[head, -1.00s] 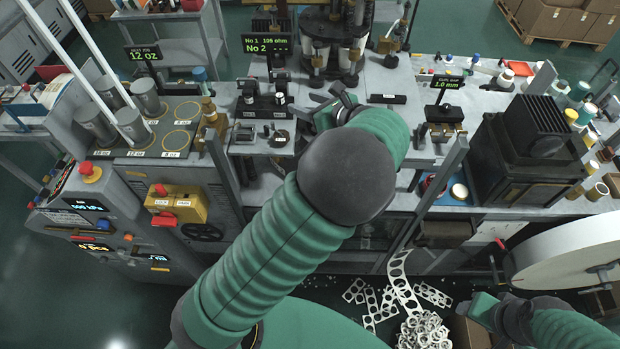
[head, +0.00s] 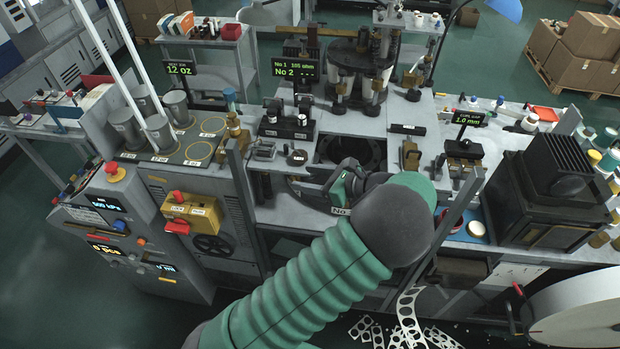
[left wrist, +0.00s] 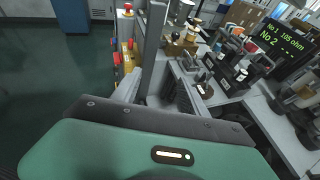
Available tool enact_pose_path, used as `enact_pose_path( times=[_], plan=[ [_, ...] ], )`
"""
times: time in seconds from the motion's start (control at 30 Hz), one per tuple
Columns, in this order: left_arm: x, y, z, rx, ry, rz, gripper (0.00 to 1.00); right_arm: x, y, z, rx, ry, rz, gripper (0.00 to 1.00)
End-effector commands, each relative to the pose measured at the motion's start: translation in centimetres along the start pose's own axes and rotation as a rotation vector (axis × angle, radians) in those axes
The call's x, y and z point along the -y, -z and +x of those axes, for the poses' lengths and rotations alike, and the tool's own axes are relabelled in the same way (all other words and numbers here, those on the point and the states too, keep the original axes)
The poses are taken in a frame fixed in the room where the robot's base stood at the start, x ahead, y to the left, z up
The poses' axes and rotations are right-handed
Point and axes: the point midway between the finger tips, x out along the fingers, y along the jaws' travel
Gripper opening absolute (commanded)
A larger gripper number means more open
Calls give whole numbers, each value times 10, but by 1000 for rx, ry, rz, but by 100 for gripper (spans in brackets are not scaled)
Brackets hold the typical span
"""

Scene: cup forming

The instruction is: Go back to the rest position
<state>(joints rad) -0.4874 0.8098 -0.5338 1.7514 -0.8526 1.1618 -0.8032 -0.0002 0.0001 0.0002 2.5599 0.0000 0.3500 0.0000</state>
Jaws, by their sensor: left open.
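My left arm reaches over the bench front in the head view, with its green sleeve and dark elbow in front. My left gripper (head: 328,190) is open at the front edge of the bench, just below a round dark opening (head: 352,150). Its fingertips are partly hidden by its own body, and I see nothing held in it. A small label reading "No" (head: 341,211) shows right beside it. My right gripper is out of view.
A grey upright post (head: 240,185) stands left of the gripper, and another post (head: 447,222) right of it. Metal cups (head: 127,128) stand on the left. A black finned machine (head: 548,195) is on the right. Punched white strip scrap (head: 408,318) lies below the bench.

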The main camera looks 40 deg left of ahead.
Motion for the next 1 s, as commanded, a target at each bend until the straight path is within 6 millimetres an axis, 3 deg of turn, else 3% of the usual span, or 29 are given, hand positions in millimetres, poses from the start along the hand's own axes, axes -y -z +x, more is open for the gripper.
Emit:
enact_pose_path(
  times=[0.27, 0.37, 0.47, 0.57, 0.6, 0.7, 0.83, 1.0],
  plan=[
    [0, 0, -1, 0, 2, 0, 51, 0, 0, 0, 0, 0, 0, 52],
    [-7, 17, 6, -44, -12, -25, 51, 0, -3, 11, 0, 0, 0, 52],
    [-31, 70, 22, -202, -63, -128, 51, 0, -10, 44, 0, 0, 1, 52],
    [-70, 155, 29, -464, -167, -338, 51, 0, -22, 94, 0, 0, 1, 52],
    [-86, 192, 26, -582, -222, -449, 51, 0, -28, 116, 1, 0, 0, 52],
    [-118, 265, 4, -841, -381, -753, 51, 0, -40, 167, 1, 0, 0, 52],
    [-142, 316, -23, -1051, -566, -1099, 51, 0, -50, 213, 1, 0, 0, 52],
    [-152, 331, -37, -1147, -686, -1330, 51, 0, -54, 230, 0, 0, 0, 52]
  ],
)
